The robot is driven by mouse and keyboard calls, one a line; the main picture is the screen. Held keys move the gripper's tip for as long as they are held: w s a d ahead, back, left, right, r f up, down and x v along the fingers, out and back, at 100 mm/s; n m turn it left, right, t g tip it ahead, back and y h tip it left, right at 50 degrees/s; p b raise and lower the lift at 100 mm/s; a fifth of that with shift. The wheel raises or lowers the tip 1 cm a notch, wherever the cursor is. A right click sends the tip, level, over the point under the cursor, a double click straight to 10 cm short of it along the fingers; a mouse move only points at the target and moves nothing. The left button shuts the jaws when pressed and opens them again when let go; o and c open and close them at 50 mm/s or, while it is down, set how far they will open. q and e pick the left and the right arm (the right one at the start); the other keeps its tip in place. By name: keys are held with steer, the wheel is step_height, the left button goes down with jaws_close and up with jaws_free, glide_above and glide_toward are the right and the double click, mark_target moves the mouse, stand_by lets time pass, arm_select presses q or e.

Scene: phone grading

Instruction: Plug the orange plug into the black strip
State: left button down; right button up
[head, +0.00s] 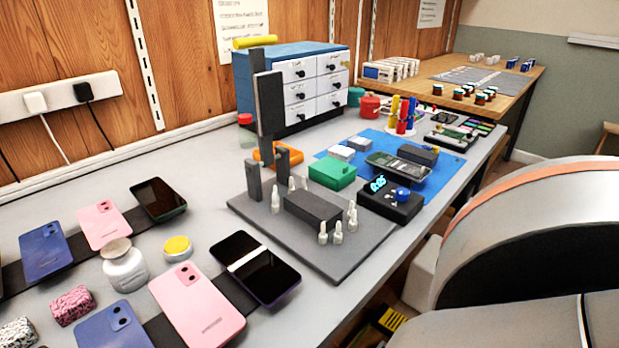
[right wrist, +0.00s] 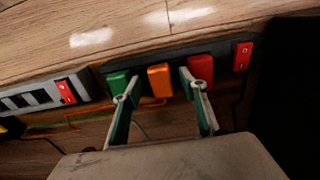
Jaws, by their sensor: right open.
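The black strip (right wrist: 222,56) runs under a wooden edge in the right wrist view. The orange plug (right wrist: 159,80) is at the strip, between a green plug (right wrist: 118,82) and a red plug (right wrist: 201,68). I cannot tell how deep it sits. My right gripper (right wrist: 162,93) is open, with one fingertip on each side of the orange plug and a gap to both. Its fingertips overlap the green and red plugs in the picture; contact is unclear. My left gripper is in neither view. The head view shows neither the black strip nor the orange plug.
A red switch (right wrist: 242,56) is at the strip's right end. Loose orange and green cables (right wrist: 80,116) hang below. In the head view, a grey bench (head: 205,215) carries phones and tools.

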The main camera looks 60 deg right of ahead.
steer(key=shift+s+r, duration=0.15)
steer(key=shift+r, duration=1.7)
steer(key=shift+s+r, duration=0.1)
steer(key=shift+r, duration=1.75)
